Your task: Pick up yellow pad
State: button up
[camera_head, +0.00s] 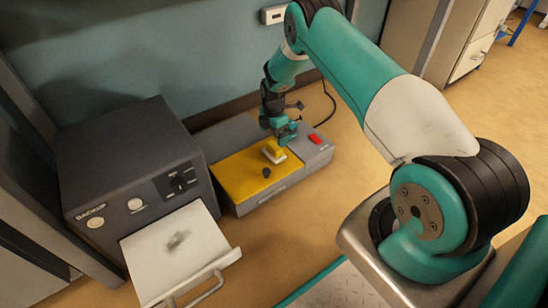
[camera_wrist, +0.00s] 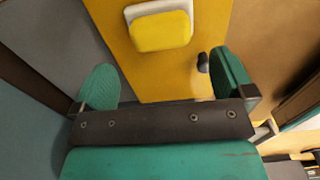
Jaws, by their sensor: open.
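The yellow pad (camera_head: 274,152) has a white base and lies on the yellow top panel (camera_head: 241,177) of a low grey box (camera_head: 305,155). In the wrist view the pad (camera_wrist: 161,31) shows near the top, beyond my fingertips. My gripper (camera_head: 287,132) is just above and behind the pad in the head view. In the wrist view my gripper (camera_wrist: 165,80) has its two green fingers spread wide, with nothing between them. The pad looks apart from both fingers.
A small dark knob (camera_head: 266,172) stands on the yellow panel, and a red button (camera_head: 315,139) is at the box's right end. A dark machine marked BACKUP (camera_head: 128,160) stands at left with its white drawer (camera_head: 180,250) open. The wall is close behind.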

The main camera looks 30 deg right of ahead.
aim_at(274, 145)
notch_tip(274, 145, down, 7)
jog(key=b, duration=0.4)
jog(key=shift+d+r+b, duration=0.1)
jog(key=shift+r+b, duration=0.1)
jog(key=shift+b, duration=0.2)
jog(key=shift+r, duration=0.1)
jog(key=c, duration=0.8)
